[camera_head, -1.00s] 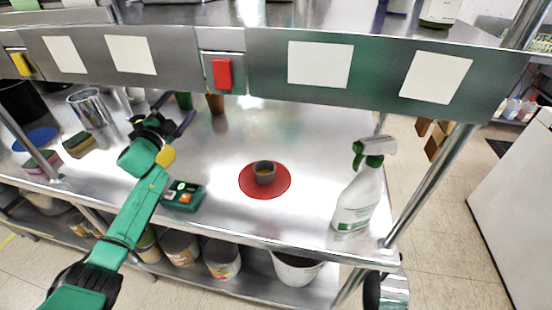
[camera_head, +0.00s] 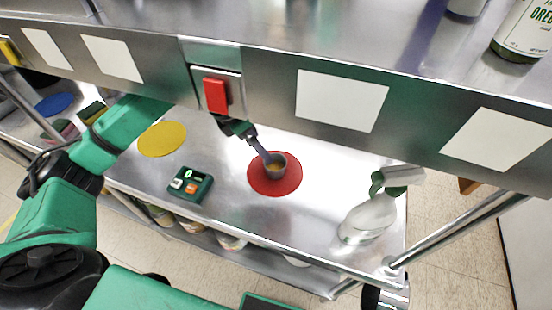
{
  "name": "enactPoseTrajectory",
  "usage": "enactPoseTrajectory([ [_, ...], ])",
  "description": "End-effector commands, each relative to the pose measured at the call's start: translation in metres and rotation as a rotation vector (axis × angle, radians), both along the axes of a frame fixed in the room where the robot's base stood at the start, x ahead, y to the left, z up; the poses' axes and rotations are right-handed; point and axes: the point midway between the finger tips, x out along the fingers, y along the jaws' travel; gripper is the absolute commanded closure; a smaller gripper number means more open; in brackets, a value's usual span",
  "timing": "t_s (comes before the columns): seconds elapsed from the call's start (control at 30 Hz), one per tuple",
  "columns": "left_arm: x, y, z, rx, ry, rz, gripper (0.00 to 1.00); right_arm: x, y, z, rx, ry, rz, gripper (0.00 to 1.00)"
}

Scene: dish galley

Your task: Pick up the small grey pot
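The small grey pot (camera_head: 278,171) stands upright on the red round mat (camera_head: 287,185) on the steel worktop. Something yellow-brown shows inside it. My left gripper (camera_head: 266,158) comes from behind the shelf's front panel, and its dark finger reaches down to the pot's near-left rim. It looks to be at or touching the rim, but I see only one finger clearly, so I cannot tell if it is open or shut. Most of the gripper is hidden by the panel. My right gripper is not in view.
The shelf's front panel (camera_head: 262,87) overhangs the worktop. A green device with a display (camera_head: 190,184) and a yellow round mat (camera_head: 162,139) lie left of the pot. The steel around the red mat is clear.

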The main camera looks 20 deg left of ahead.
Motion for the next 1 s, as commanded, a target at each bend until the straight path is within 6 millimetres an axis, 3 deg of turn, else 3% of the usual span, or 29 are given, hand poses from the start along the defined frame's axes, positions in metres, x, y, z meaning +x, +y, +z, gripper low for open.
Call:
enactPoseTrajectory([
  [0.2, 0.01, -0.014, -0.04, -0.007, 0.008, 0.001, 0.0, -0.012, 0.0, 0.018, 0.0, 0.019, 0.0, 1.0],
  [0.3, 0.013, -0.018, -0.052, -0.008, 0.007, 0.001, 0.0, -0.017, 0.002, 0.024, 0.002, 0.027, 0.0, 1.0],
  [0.5, 0.019, -0.031, -0.087, -0.01, 0.008, 0.002, 0.0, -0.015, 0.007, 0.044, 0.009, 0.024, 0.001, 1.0],
  [0.6, 0.021, -0.033, -0.098, -0.008, 0.006, 0.002, 0.0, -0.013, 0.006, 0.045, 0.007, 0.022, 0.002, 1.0],
  [0.77, 0.022, -0.033, -0.1, -0.008, 0.004, 0.001, 0.0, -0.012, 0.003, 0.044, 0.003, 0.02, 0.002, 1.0],
  [0.87, 0.022, -0.033, -0.099, -0.008, 0.004, 0.002, 0.31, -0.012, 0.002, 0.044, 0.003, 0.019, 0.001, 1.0],
  [1.0, 0.022, -0.033, -0.099, -0.008, 0.004, 0.002, 0.81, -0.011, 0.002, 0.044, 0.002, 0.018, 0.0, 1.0],
])
